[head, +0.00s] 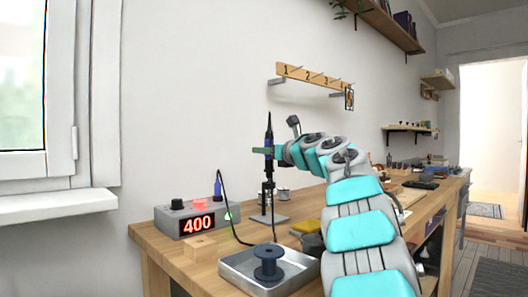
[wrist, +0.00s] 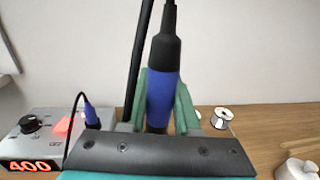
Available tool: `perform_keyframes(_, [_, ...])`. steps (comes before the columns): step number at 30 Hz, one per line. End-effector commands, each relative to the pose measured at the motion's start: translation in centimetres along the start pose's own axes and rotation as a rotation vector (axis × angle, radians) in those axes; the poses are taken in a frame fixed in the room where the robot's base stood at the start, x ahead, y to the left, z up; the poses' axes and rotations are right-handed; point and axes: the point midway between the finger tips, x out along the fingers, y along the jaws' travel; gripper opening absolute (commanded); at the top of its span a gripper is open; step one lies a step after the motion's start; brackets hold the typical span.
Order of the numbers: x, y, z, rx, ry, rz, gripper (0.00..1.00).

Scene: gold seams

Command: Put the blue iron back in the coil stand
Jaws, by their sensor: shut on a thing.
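The blue iron (wrist: 162,95) stands upright between the green fingers of my gripper (wrist: 160,108), which is shut on its blue sleeve. In the head view the iron (head: 269,135) shows as a thin dark upright shape at my gripper (head: 267,151). The coil stand (head: 268,216) has a flat grey base on the bench, with a dark upright part directly below my gripper. The iron's lower end lines up with the stand; I cannot tell whether its tip is inside the coil. The wrist view hides the tip and the stand behind the gripper body.
The soldering station (head: 191,221), reading 400, with a cable, stands left on the wooden bench (head: 150,240). A metal tray (head: 235,263) with a dark blue spool (head: 268,264) is in front, near a wooden block (head: 200,247). A numbered hook rack (head: 312,78) is on the wall above.

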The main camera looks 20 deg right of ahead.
Motion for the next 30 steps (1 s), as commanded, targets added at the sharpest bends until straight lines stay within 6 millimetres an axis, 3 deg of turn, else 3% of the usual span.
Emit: perform_keyframes(30, [0.0,0.0,-2.2,0.000,-0.001,0.000,0.00])
